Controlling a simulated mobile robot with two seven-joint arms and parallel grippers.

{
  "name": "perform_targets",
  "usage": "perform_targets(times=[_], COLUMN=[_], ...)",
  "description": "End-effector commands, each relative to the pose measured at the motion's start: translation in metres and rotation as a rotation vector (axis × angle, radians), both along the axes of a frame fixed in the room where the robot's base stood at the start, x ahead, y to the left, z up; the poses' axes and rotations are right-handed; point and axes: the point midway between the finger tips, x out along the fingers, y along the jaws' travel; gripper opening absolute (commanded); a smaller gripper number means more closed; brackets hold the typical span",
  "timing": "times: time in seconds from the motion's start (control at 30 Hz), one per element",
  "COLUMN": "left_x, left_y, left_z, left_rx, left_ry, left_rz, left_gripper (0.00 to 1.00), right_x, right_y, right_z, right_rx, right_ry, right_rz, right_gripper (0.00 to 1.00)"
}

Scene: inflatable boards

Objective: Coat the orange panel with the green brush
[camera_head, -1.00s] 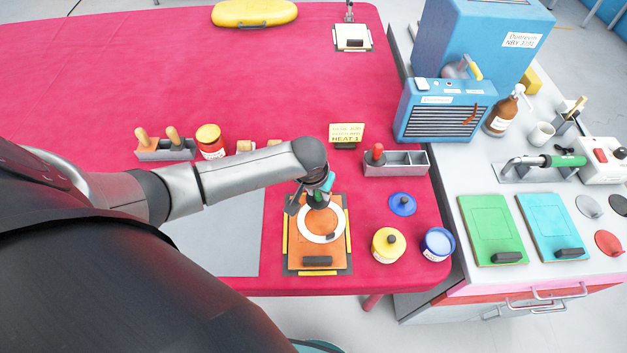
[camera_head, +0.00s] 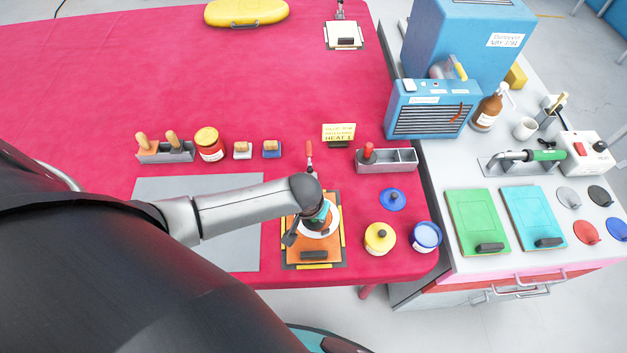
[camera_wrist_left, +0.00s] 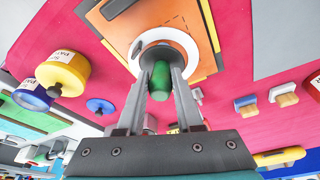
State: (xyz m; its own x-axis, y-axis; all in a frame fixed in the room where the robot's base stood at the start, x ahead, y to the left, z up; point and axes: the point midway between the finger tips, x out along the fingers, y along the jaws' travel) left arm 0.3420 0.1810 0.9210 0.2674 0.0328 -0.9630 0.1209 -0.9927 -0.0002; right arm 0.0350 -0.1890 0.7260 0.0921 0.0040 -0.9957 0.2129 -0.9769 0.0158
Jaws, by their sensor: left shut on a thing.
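The orange panel (camera_head: 304,240) lies in a dark frame with yellow edge strips near the table's front edge, with a dark block on its near end. A white ring (camera_head: 304,230) lies on the panel and also shows in the left wrist view (camera_wrist_left: 184,43). My left gripper (camera_head: 318,213) is over the panel's far part. In the left wrist view its fingers (camera_wrist_left: 160,95) are shut on the green handle (camera_wrist_left: 160,80) of the brush, whose head points at the ring's middle. Whether the bristles touch the panel is hidden. My right gripper is not in view.
A yellow-lidded jar (camera_head: 379,238) and an open blue jar (camera_head: 426,236) stand right of the panel, near a blue lid (camera_head: 391,199). A grey tray (camera_head: 386,160) and a yellow sign (camera_head: 339,132) stand behind. A grey sheet (camera_head: 235,255) lies left.

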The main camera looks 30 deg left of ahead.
Motion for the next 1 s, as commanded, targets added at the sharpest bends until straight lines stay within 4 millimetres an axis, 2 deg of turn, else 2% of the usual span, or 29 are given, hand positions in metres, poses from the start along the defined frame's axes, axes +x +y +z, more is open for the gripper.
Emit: perform_targets(times=[0.23,0.53,0.83,1.0], left_x=[-0.008,-0.029,-0.024,-0.019], left_y=[-0.005,-0.018,-0.029,-0.028], left_z=[0.0,-0.001,-0.001,-0.001], left_rx=[-0.001,-0.002,-0.003,0.0], left_ry=[0.001,0.003,0.002,0.001], left_rz=[0.001,0.001,0.001,0.001], left_gripper=[0.0,0.0,0.0,0.0], right_x=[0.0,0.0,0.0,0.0], right_y=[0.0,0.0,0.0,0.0], right_z=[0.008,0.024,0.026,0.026], right_rx=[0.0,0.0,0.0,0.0], right_ry=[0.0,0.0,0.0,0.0], right_rz=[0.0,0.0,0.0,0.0], right_gripper=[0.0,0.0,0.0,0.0])
